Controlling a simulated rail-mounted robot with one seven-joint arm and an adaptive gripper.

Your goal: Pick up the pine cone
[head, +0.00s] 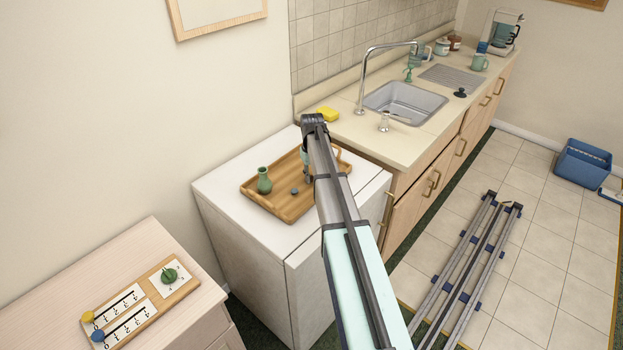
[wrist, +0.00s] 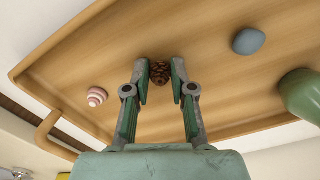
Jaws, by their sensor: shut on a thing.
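The pine cone (wrist: 160,72) is small, brown and scaly. In the wrist view it sits between the two fingertips of my gripper (wrist: 160,80), which is shut on it from both sides. The wooden tray (wrist: 90,50) lies beneath, and I cannot tell whether the cone touches it. In the head view the tray (head: 293,207) rests on a white cabinet. My arm hides the pine cone there, and the fingers do not show clearly.
On the tray are a blue-grey stone (wrist: 249,41), a green vase (wrist: 300,93) and a pink-and-white striped object (wrist: 97,96). The tray has a raised rim and a handle (wrist: 58,132). A counter with a sink (head: 405,101) stands beyond the cabinet.

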